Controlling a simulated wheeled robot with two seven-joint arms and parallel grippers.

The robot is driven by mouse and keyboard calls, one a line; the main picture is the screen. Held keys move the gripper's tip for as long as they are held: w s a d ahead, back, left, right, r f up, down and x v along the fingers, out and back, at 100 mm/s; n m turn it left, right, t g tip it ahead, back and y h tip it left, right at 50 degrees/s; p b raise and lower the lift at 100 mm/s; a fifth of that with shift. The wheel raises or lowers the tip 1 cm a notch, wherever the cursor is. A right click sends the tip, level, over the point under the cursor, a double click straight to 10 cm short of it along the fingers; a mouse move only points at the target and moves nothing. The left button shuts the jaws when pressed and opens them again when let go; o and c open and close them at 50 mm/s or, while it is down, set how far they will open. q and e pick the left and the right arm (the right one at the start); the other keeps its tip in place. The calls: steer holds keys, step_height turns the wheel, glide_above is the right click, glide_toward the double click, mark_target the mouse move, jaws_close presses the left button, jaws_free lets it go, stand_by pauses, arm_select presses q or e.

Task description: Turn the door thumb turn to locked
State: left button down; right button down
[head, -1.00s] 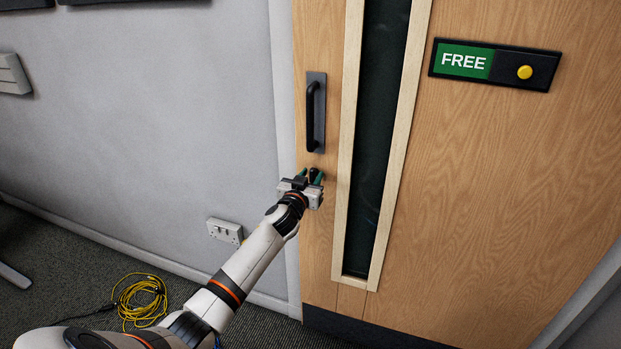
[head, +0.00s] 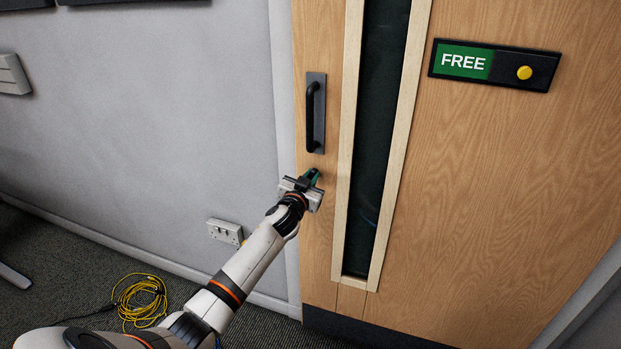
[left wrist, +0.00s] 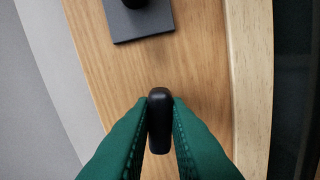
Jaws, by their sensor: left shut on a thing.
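The black thumb turn (left wrist: 159,118) stands out from the wooden door (head: 520,190) below the handle. In the left wrist view it is long and close to upright in the picture. My left gripper (head: 313,175) is at the thumb turn, and its green fingers (left wrist: 158,125) are shut on it from both sides. In the head view the fingers hide most of the thumb turn. A sign (head: 495,65) on the door reads FREE on green, with a yellow round knob at its right. My right gripper is not in view.
A black pull handle (head: 312,117) on a dark plate is just above the gripper. A dark glass strip (head: 376,140) in a pale frame is to its right. A wall socket (head: 225,231) and a coiled yellow cable (head: 142,300) are at lower left.

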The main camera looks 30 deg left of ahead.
arm_select(q)
steer(key=m, duration=0.4)
steer(key=shift+d+m, duration=0.1)
steer(key=shift+m, duration=0.2)
steer(key=shift+d+f+m, duration=0.1)
steer(key=shift+f+m, duration=0.05)
steer(key=shift+m, duration=2.55)
steer(key=shift+f+m, duration=0.1)
steer(key=shift+m, duration=2.6)
steer(key=c, duration=1.4)
jaws_free()
steer(key=v, duration=1.2)
steer(key=shift+p, duration=0.3)
